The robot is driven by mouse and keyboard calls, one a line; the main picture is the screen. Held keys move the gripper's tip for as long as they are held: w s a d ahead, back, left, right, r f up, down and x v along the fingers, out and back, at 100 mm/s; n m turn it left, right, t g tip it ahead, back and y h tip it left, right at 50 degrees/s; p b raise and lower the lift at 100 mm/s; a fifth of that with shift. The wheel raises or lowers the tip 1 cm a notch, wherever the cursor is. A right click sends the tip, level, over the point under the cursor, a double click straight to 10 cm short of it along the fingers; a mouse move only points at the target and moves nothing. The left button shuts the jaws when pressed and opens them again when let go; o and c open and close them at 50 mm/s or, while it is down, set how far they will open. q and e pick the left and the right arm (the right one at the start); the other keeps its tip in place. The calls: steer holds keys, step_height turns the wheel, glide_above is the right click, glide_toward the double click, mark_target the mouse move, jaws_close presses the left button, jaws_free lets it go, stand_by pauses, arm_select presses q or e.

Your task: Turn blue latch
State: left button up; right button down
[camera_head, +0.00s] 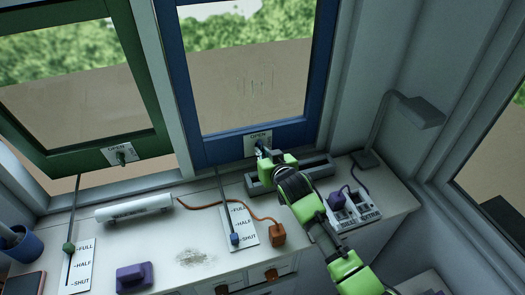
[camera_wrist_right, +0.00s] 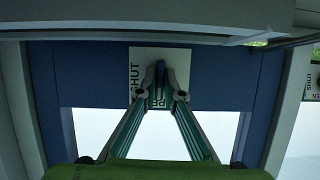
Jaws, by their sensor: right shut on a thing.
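The blue-framed window (camera_head: 193,85) stands in the middle of the head view. A white plate (camera_head: 258,135) marked OPEN sits on its lower rail, and the wrist view shows SHUT on it too. My right gripper (camera_head: 263,153) is at this plate. In the right wrist view, the fingertips (camera_wrist_right: 160,93) are closed around the blue latch (camera_wrist_right: 160,71), which runs up and down in that picture. The gripper covers most of the latch in the head view. My left gripper is not in view.
A green-framed window (camera_head: 73,161) with its own green latch (camera_head: 122,157) is at left.

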stand_by(0.6)
steer(key=c, duration=2.2)
jaws_free()
steer(key=shift+o, duration=0.2)
steer(key=v, duration=1.2)
steer(key=shift+a+f, duration=0.1)
steer(key=shift+a, duration=0.05)
